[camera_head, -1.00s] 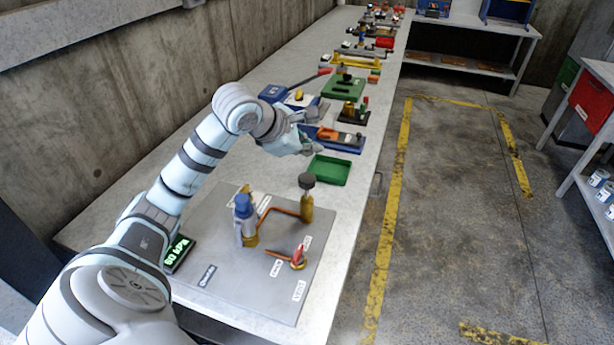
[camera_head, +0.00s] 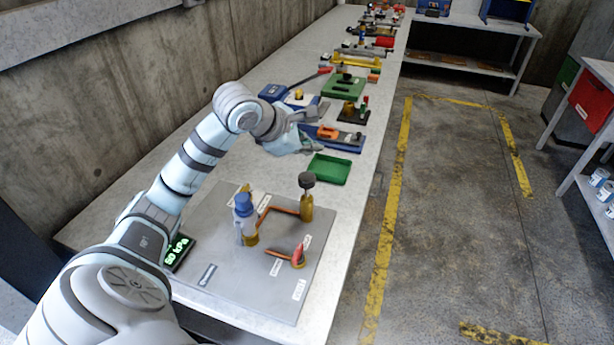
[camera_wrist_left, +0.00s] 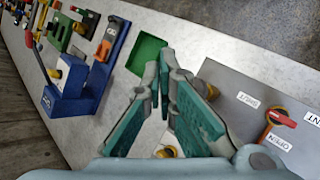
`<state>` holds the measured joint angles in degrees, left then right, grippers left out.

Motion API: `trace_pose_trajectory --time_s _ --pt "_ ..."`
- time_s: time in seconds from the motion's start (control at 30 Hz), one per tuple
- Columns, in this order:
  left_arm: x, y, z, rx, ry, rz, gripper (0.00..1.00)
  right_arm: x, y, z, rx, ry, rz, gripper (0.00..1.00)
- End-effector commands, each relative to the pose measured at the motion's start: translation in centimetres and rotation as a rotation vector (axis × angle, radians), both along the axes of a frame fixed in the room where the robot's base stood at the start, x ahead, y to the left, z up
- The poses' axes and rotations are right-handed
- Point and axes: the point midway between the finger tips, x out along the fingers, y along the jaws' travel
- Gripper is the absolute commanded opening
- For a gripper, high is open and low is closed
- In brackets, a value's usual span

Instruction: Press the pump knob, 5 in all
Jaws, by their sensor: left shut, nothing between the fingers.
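The pump (camera_head: 306,207) is a brass cylinder with a dark round knob (camera_head: 306,180) on top, at the back right of a grey panel (camera_head: 225,270). A short stem shows under the knob. My left gripper (camera_head: 320,150) is beyond the pump in the head view, above the bench and apart from the knob. It is shut and empty. In the left wrist view its fingers (camera_wrist_left: 165,60) fill the middle, and brass (camera_wrist_left: 165,152) shows partly behind them. A lit kPa display (camera_head: 179,252) stands at the panel's left. My right gripper is out of view.
A blue-capped cylinder (camera_head: 244,215) and a red-orange lever valve (camera_head: 298,257) with labels stand on the panel. A green tray (camera_head: 329,169) and blue devices (camera_head: 333,138) lie behind. More devices line the bench. The floor to the right is open.

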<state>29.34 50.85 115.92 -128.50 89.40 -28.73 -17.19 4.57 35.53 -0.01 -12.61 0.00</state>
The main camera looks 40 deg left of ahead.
Motion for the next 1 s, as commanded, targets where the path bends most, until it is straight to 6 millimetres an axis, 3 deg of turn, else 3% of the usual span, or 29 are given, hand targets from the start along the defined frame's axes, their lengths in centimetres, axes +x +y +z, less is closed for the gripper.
trace_pose_trajectory --time_s 0.47,0.73,1.0 --pt "0.0 0.0 0.0 0.000 0.000 0.000 0.00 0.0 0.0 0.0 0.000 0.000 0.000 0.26" --pt "-0.1 -0.1 4.2 0.000 -0.002 0.001 0.00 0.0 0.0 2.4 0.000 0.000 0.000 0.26" --pt "-0.1 -0.1 3.9 0.000 0.000 0.000 0.00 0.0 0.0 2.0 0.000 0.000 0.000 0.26"
